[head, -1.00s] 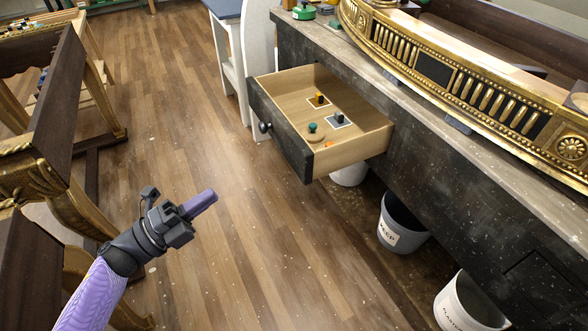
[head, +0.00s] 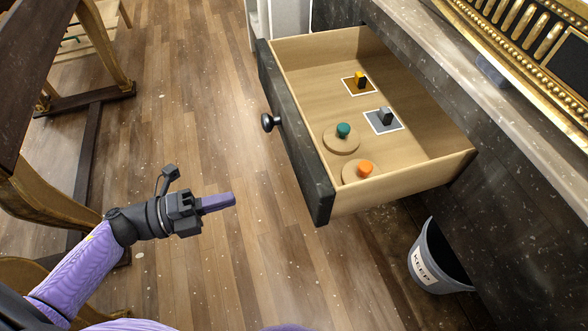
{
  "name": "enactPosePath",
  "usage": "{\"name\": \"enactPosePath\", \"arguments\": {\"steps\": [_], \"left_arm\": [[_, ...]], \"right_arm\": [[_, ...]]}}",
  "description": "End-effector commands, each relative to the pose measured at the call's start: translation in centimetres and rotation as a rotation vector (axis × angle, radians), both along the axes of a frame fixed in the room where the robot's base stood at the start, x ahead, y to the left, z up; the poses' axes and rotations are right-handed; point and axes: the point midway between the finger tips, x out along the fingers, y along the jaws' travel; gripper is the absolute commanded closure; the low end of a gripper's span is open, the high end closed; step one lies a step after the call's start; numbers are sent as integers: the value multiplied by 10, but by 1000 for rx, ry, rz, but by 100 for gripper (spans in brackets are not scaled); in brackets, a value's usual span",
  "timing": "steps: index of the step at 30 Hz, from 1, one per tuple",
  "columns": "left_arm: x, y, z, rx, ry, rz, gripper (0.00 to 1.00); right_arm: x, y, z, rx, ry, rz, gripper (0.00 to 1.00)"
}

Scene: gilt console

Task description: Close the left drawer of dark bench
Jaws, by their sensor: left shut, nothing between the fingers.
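The left drawer (head: 293,133) of the dark bench (head: 520,190) stands pulled well out. Its dark front panel carries a round black knob (head: 269,122). Inside lie an orange-knobbed wooden disc (head: 356,177), a green-knobbed wooden disc (head: 340,144), a grey piece on a grey square (head: 385,119) and a yellow-and-black piece on a brown square (head: 360,82). My left gripper (head: 232,200) is shut and empty, over the floor to the left of the drawer front and apart from it, pointing right. My right gripper is not in view.
A grey bin (head: 433,260) labelled KEEP stands on the floor under the bench. A gilt console piece (head: 530,45) lies on the bench top. A gilt-legged dark wooden furniture frame (head: 40,80) stands at the left. Open wooden floor lies between.

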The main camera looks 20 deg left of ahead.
Motion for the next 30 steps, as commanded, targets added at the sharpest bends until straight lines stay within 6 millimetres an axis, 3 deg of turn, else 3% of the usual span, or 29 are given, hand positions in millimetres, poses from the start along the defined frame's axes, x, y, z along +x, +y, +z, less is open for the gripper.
{"name": "enactPosePath", "arguments": {"steps": [9, 15, 21, 30], "left_arm": [[40, -58, -1, -3, -4, -1, 100], [59, -87, -1, -3, -3, -1, 100], [67, -98, 0, -1, -2, 1, 100], [67, -99, 1, 0, -1, 1, 100]], "right_arm": [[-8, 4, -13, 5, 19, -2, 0], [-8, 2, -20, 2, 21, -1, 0], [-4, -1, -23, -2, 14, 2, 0], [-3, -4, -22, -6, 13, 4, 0]]}}
